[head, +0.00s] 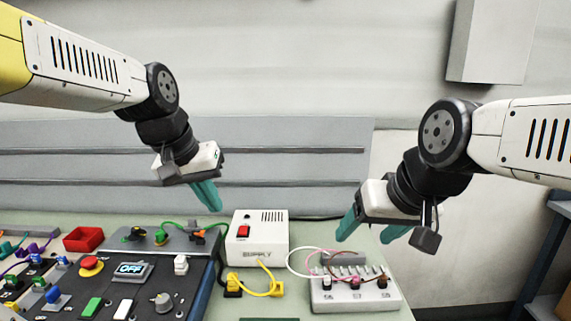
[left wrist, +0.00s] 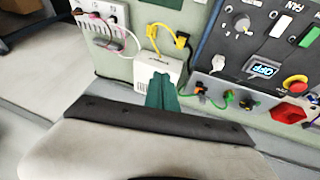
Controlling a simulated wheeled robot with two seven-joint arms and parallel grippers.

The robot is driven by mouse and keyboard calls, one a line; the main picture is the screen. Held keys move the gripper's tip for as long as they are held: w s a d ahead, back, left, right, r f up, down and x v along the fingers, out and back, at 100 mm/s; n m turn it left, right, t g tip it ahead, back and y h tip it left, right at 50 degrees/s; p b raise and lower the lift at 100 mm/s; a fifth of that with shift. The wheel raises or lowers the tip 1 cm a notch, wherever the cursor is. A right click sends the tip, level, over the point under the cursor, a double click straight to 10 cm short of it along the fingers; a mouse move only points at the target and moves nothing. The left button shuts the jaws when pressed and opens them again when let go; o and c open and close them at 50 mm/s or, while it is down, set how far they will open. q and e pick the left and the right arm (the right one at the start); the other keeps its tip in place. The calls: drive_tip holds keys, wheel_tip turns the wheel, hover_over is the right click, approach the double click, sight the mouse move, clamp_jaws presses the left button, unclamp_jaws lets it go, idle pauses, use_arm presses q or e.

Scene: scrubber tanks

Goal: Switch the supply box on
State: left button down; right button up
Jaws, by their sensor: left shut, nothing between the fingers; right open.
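The supply box (head: 258,240) is a white box with a red switch (head: 243,231) on its front, a small dark dot above it and a vent grille at the upper right. It stands on the green bench and also shows in the left wrist view (left wrist: 150,68). I cannot tell the switch's position. My left gripper (head: 209,198) is shut and empty, its teal fingers pointing down, above and to the left of the box; its fingers (left wrist: 162,92) partly cover the box in the left wrist view. My right gripper (head: 368,230) is open and empty, right of the box.
A dark control panel (head: 140,292) with an "OFF" display (head: 131,269) fills the left. A yellow cable (head: 262,287) lies before the box. A white terminal block (head: 352,292) with wires stands at the right. A red tray (head: 83,239) sits at the back left.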

use_arm(q)
drive_tip(key=s+f+t, duration=0.1)
drive_tip(key=s+f, duration=0.1)
drive_tip(key=s, duration=0.6)
drive_tip(key=shift+s+d+t, duration=0.15)
drive_tip(key=shift+d+t, duration=0.1)
drive_tip(key=shift+t, duration=0.05)
drive_tip(key=shift+r, duration=0.1)
drive_tip(key=n+g+y, duration=0.3)
drive_tip(key=n+g, duration=0.3)
drive_tip(key=n, duration=1.2)
hover_over(243, 232)
wheel_tip(243, 232, down, 4)
drive_tip(key=shift+r, duration=0.2)
wheel_tip(243, 232, down, 14)
